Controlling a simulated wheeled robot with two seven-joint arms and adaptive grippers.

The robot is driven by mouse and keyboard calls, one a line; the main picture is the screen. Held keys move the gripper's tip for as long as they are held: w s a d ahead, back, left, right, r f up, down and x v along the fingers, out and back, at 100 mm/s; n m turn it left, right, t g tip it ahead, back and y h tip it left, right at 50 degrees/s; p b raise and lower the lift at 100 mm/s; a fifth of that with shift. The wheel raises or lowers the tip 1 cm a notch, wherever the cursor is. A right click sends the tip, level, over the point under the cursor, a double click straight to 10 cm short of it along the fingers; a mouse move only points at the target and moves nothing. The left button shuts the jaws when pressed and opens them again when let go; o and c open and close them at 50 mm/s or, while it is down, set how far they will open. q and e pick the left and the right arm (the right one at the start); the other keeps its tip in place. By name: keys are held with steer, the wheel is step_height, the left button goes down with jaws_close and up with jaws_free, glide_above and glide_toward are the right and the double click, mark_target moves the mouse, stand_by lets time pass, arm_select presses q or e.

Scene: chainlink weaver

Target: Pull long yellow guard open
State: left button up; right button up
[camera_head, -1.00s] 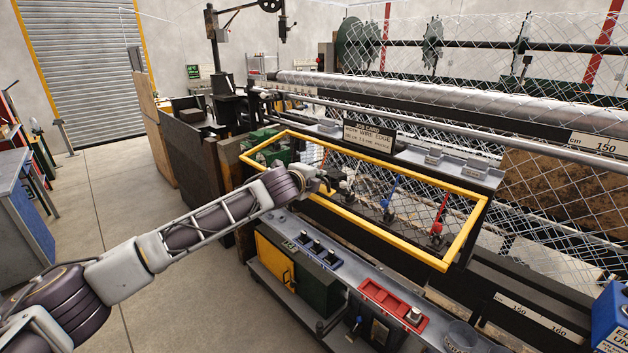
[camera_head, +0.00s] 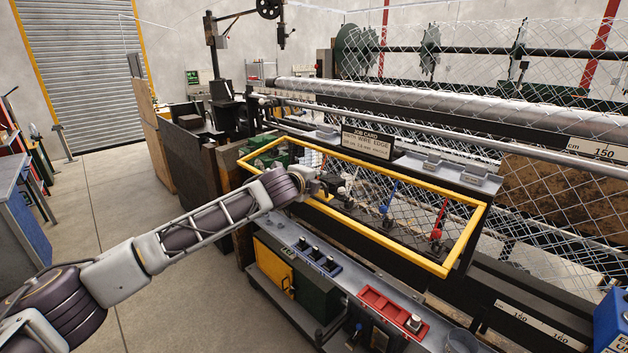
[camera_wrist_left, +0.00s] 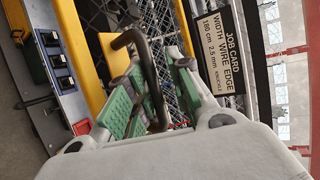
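The long yellow guard (camera_head: 375,244) is a rectangular frame with wire mesh, lying sloped along the front of the machine in the head view. Part of its yellow bar (camera_wrist_left: 77,48) shows in the left wrist view. My left gripper (camera_head: 328,184) is at the guard's left part, just inside its front bar. In the wrist view, the green-padded fingers of my left gripper (camera_wrist_left: 155,98) stand apart on both sides of a dark bent handle (camera_wrist_left: 146,65). Mesh shows in the gap, so firm contact is not visible. My right gripper is not in view.
A job card (camera_head: 367,143) stands behind the guard. Below the guard is a control console (camera_head: 320,262) with switches and a red tray (camera_head: 393,308). A blue box (camera_head: 610,320) is at the lower right. The floor (camera_head: 110,215) at the left is clear.

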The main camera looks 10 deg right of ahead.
mark_target(310, 200)
arm_select(q)
steer(key=shift+s, duration=0.1)
steer(key=shift+v, duration=1.7)
steer(key=v, duration=0.8)
steer(key=shift+s+a, duration=0.2)
steer(key=shift+a, duration=0.05)
